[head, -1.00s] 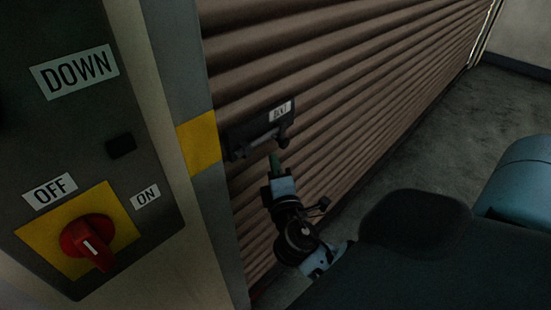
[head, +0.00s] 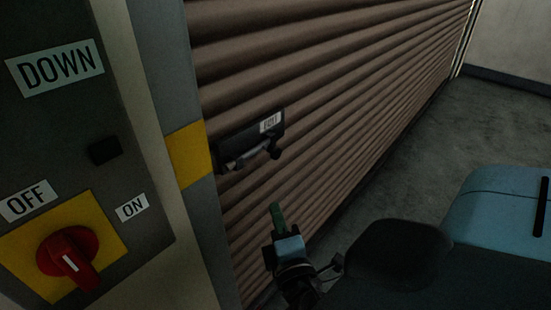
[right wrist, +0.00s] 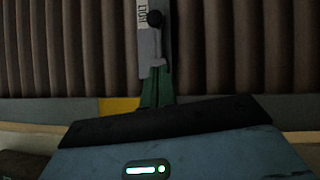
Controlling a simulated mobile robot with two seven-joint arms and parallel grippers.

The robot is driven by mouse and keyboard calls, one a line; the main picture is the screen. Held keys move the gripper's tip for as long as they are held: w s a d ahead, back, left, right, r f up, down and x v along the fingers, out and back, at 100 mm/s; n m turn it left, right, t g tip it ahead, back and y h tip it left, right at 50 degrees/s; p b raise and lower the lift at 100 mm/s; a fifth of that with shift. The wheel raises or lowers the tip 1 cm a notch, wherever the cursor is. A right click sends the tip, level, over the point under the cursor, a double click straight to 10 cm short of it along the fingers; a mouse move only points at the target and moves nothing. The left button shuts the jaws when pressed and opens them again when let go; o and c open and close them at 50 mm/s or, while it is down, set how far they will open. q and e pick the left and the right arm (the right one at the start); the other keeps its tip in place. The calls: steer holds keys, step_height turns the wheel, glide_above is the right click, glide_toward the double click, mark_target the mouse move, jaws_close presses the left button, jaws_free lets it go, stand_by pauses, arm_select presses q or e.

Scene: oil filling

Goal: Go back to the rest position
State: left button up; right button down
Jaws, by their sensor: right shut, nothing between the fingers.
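My right gripper (head: 277,214) shows in the head view below the bolt on the brown roller shutter. Its green fingers are shut with nothing between them. The bolt (head: 250,146) is a dark latch with a white label, fixed near the left edge of the shutter (head: 340,95). The gripper is apart from the bolt in the picture. In the right wrist view the green fingers (right wrist: 155,88) point toward the shutter, with the bolt (right wrist: 150,45) beyond them. My left gripper is not in view.
A dark control panel (head: 60,125) with a red rotary switch (head: 68,258) and OFF, ON and DOWN labels stands close at the left. A post with a yellow band (head: 188,155) lies between panel and shutter. Bare floor (head: 480,125) is clear at the right.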

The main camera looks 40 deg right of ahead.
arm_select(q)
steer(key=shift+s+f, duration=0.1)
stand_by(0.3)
